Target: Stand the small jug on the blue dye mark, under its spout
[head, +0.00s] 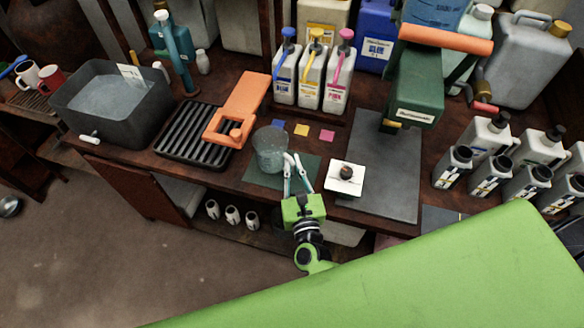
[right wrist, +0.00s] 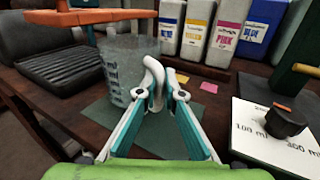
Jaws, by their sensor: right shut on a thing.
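The small clear jug (head: 270,148) is upright over the dark green mat (head: 306,178); I cannot tell whether it touches the mat. In the right wrist view the jug (right wrist: 125,72) shows dark markings, left of the fingertips (right wrist: 154,80). The blue dye mark (head: 278,124) lies just behind the jug, in front of the blue-topped dispenser (head: 285,75). The blue spout (head: 288,36) is on top of that dispenser. My left gripper is not in view.
Yellow (head: 301,130) and pink (head: 327,136) marks lie right of the blue one, before the yellow (head: 311,80) and pink (head: 338,82) dispensers. An orange stand (head: 240,100) over a black rack (head: 185,135) is left. A white card (head: 345,185) with a dark knob is right.

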